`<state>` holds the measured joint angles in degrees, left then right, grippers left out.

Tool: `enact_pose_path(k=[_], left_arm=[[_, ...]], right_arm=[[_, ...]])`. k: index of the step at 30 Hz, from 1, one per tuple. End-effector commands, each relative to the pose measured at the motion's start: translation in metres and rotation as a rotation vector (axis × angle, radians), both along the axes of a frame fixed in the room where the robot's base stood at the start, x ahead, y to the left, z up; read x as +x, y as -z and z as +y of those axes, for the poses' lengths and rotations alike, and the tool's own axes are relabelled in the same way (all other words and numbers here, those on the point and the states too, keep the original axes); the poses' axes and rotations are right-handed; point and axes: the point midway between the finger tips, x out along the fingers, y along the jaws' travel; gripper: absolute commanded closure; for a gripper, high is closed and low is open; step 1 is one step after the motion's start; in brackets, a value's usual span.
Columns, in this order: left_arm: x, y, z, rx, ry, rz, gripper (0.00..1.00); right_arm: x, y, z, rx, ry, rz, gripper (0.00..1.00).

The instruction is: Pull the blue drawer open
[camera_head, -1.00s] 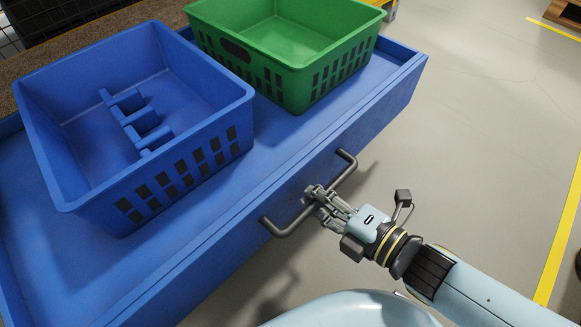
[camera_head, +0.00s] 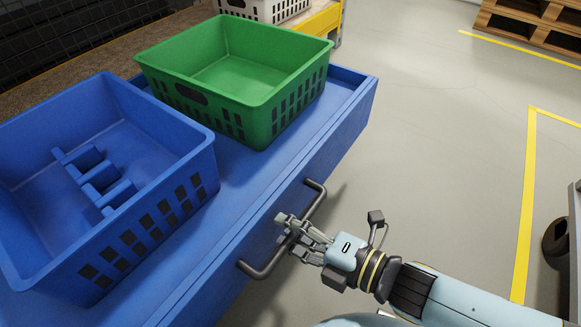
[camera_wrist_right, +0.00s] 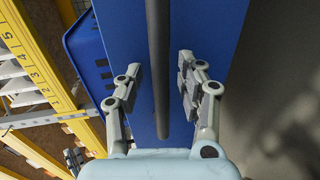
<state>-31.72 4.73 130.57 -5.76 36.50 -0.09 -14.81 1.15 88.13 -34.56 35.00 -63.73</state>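The blue drawer (camera_head: 338,150) stands pulled out, its inside open to view. Its dark bar handle (camera_head: 314,203) is on the front panel. My right gripper (camera_head: 286,228) is at the middle of the handle. In the right wrist view the handle bar (camera_wrist_right: 158,60) runs between the two fingers (camera_wrist_right: 160,80), with a gap on each side, so the gripper is open around it.
A blue crate (camera_head: 185,150) with dividers and a green crate (camera_head: 262,110) stand in the drawer. A pale crate (camera_head: 262,8) is behind.

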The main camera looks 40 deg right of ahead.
Motion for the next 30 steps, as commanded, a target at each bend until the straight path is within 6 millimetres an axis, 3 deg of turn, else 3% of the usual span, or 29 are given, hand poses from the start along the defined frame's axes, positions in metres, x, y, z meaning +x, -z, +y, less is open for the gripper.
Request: enact_pose_path(k=[5,12,18,30], left_arm=[[0.000,-0.001,0.000,-0.001,-0.002,-0.002,0.60],[0.000,-0.001,0.000,-0.001,-0.002,-0.004,0.60],[0.001,-0.001,0.000,-0.002,-0.003,-0.004,0.60],[0.000,-0.001,0.000,-0.002,-0.003,-0.005,0.60]], right_arm=[[-0.024,-0.004,-0.008,-0.002,-0.002,0.004,0.62],[-0.074,-0.015,-0.026,-0.001,-0.002,0.004,0.62],[-0.101,-0.021,-0.037,0.000,-0.001,0.002,0.62],[-0.109,-0.024,-0.040,0.000,0.000,0.000,0.62]])
